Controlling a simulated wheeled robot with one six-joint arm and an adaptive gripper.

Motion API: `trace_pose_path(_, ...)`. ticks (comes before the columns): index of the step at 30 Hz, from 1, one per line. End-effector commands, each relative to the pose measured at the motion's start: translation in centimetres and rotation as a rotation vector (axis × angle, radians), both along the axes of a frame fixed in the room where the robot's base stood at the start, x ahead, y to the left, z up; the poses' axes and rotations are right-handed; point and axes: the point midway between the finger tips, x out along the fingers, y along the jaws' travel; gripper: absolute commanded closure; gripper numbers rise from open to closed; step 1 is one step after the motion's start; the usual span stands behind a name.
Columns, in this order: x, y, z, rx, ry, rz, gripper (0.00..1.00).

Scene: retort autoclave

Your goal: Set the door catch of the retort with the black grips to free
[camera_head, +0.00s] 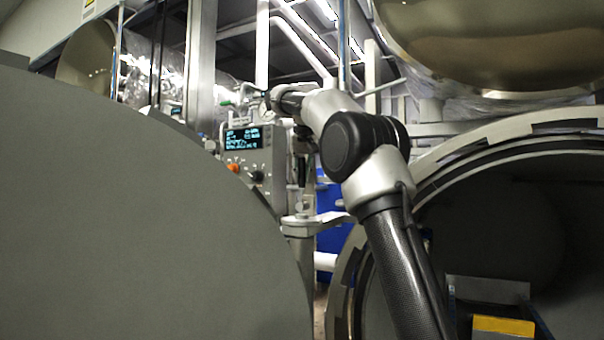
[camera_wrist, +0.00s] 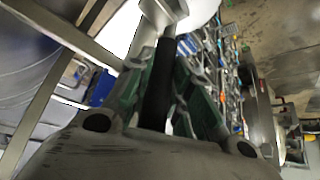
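A black grip (camera_wrist: 160,85) stands between the two green-padded fingers of my gripper (camera_wrist: 167,62) in the wrist view. The fingers slant in and appear to press on it from both sides. The far end of the grip meets a pale metal part (camera_wrist: 165,12). In the head view, my gripper (camera_head: 300,138) is small and partly hidden by my arm, beside the control panel (camera_head: 245,160). A dark upright grip (camera_head: 302,170) shows just below it, over a metal bracket (camera_head: 305,219). The catch's setting cannot be read.
A large grey round door (camera_head: 130,230) fills the left of the head view. An open retort mouth (camera_head: 500,220) with a yellow-topped part (camera_head: 503,326) lies at the right. The panel has a lit display, an orange knob (camera_head: 233,168) and a black knob (camera_head: 257,177). Pipes run above.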

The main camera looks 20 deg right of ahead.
Motion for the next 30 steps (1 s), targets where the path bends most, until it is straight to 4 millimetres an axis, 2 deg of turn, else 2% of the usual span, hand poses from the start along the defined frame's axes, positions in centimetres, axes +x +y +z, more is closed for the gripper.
trace_pose_path(1, 0.0, 0.2, -0.4, 0.003, 0.008, 0.003, 0.72)
trace_pose_path(3, 0.0, 0.1, -0.3, 0.004, 0.007, 0.002, 0.59)
trace_pose_path(4, 0.0, 0.1, -0.3, 0.002, 0.007, 0.001, 0.57)
trace_pose_path(13, 0.0, 0.1, -0.1, 0.001, 0.003, 0.001, 0.57)
trace_pose_path(16, -0.4, 0.2, 0.6, 0.002, 0.001, 0.001, 0.57)
trace_pose_path(20, -1.5, 0.7, 2.6, 0.002, -0.002, 0.002, 0.57)
trace_pose_path(27, -4.4, 1.8, 7.4, 0.002, -0.001, 0.002, 0.57)
trace_pose_path(30, -5.0, 2.0, 8.5, 0.002, 0.002, 0.002, 0.57)
